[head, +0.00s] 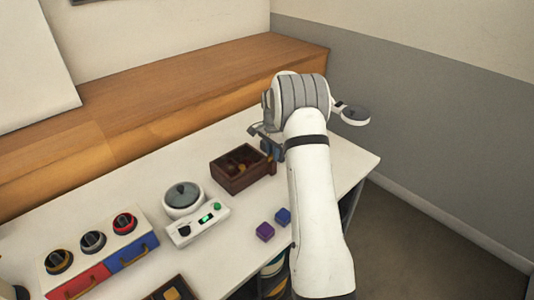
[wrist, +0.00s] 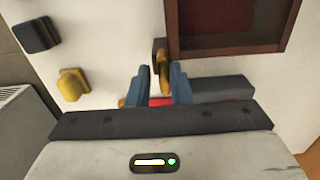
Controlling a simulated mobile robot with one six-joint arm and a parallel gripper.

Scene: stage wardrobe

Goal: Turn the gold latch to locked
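The gold latch (wrist: 163,72) is a small upright piece on a brown mount at the corner of a dark wooden box, seen in the wrist view. My gripper (wrist: 160,78) has its two blue fingers either side of the latch's lower end. The fingers stand apart, with a slim gap on the left; whether the right finger touches the latch is not clear. In the head view my gripper (head: 268,148) is at the far right end of the wooden box (head: 230,180), and my arm hides much of that area.
Purple (head: 265,232) and blue (head: 283,216) cubes lie on the white table near my arm. A white scale-like device (head: 188,232) and a knob panel with drawers (head: 100,250) stand to the left. A yellow piece (wrist: 72,85) and a dark one (wrist: 38,35) show in the wrist view.

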